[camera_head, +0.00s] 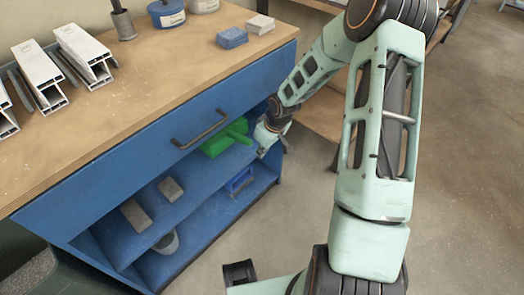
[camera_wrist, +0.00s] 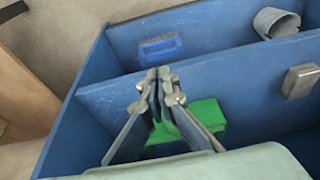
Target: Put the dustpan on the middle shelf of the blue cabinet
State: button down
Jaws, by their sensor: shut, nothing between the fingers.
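The green dustpan (camera_head: 224,142) lies on the middle shelf (camera_head: 178,207) of the blue cabinet (camera_head: 98,190), toward its right end and below the drawer handle. In the wrist view the dustpan (camera_wrist: 208,118) shows behind and beside my fingers, which hide part of it. My gripper (camera_head: 263,152) is at the open front near the shelf's right end, just right of the dustpan. In the wrist view my gripper (camera_wrist: 158,82) has its fingertips together with nothing between them. I cannot tell whether a finger touches the dustpan.
Grey blocks (camera_head: 136,215) lie on the shelf's left part. Below stand a blue object (camera_head: 239,181) and a grey pot (camera_head: 167,242). The drawer handle (camera_head: 200,128) juts out above the opening. Window profiles (camera_head: 85,52) lie on the benchtop. Open floor lies in front.

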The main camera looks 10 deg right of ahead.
jog(key=p+v, duration=0.4)
jog(key=v, duration=0.6)
jog(key=shift+s, duration=0.25)
jog(key=shift+d, duration=0.15)
